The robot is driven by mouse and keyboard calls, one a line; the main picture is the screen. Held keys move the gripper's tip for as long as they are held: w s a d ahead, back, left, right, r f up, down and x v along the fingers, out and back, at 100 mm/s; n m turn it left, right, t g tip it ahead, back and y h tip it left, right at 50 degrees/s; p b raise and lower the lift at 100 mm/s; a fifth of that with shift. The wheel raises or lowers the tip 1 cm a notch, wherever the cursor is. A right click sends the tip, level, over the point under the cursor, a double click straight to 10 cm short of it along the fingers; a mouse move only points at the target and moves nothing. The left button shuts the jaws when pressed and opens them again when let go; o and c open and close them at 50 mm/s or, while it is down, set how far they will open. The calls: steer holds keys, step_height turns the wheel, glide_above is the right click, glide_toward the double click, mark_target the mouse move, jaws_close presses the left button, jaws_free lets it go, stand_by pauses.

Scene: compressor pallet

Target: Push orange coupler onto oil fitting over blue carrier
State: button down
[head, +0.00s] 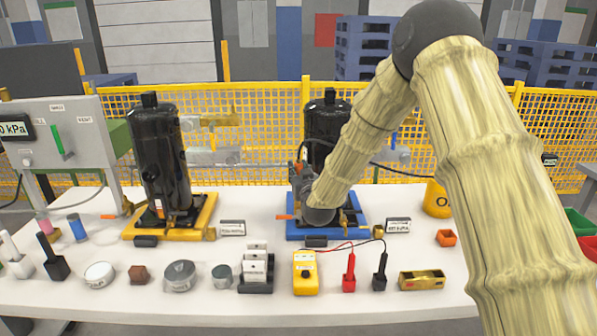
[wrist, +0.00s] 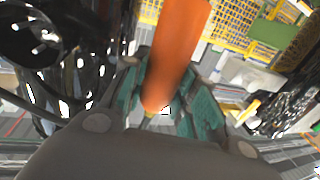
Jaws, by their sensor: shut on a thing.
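The orange coupler (wrist: 180,50) is a smooth orange cylinder, large in the wrist view. My gripper (wrist: 168,105) is shut on it, with teal finger pads on both sides. In the head view my gripper (head: 299,182) is over the left side of the blue carrier (head: 325,235), close beside the black compressor (head: 325,118). My arm and gripper hide part of that compressor and the carrier. The oil fitting cannot be made out clearly; I cannot tell whether the coupler touches it. A small orange piece (head: 283,217) sticks out at the carrier's left edge.
A second black compressor (head: 160,150) stands on a yellow carrier (head: 190,226) to the left. Along the table front are a yellow meter (head: 305,273) with red and black probes, a black rack (head: 256,285) and tins. A yellow bucket (head: 437,200) stands right.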

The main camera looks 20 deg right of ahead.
steer(key=shift+f, duration=0.1)
steer(key=c, duration=1.1)
jaws_free()
steer(key=shift+o, duration=0.2)
steer(key=s, duration=1.2)
steer(key=shift+a, duration=0.35)
